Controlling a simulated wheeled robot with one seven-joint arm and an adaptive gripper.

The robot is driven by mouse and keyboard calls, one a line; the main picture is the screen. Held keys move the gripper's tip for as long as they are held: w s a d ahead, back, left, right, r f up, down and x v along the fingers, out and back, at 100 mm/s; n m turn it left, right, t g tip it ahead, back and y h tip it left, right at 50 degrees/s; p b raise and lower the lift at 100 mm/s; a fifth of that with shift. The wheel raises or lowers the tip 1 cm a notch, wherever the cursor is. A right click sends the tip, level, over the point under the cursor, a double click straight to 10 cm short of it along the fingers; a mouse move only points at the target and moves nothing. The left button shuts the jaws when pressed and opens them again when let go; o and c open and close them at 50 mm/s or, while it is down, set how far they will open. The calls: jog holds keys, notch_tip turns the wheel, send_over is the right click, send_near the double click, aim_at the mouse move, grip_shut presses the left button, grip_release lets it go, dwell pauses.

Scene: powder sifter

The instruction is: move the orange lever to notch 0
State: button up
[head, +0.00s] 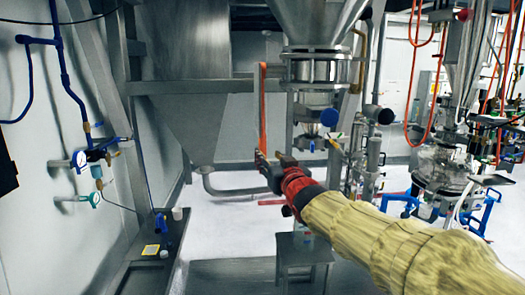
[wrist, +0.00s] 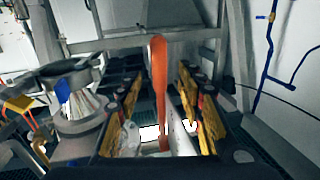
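The orange lever (head: 263,105) is a long flat bar that hangs nearly upright beside the metal sifter column in the head view. In the wrist view the lever (wrist: 158,75) stands in the middle, between the two fingers. My gripper (head: 271,159) is at the lever's lower end in the head view. In the wrist view my gripper (wrist: 160,90) is open, with a gap on both sides of the lever. Whether a finger touches the lever lower down cannot be told. No notch marks can be read.
A steel hopper (head: 190,90) stands left of the lever, and the sifter column (head: 322,70) is close on its right. A small metal stand (head: 303,258) is below my arm. A glass vessel (head: 440,165) and pipes fill the right side. White floor lies open below the hopper.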

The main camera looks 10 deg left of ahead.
aim_at(264, 151)
jog(key=shift+p+x, duration=0.55)
jog(key=shift+x, duration=3.15)
jog(key=shift+c, duration=1.3)
grip_shut()
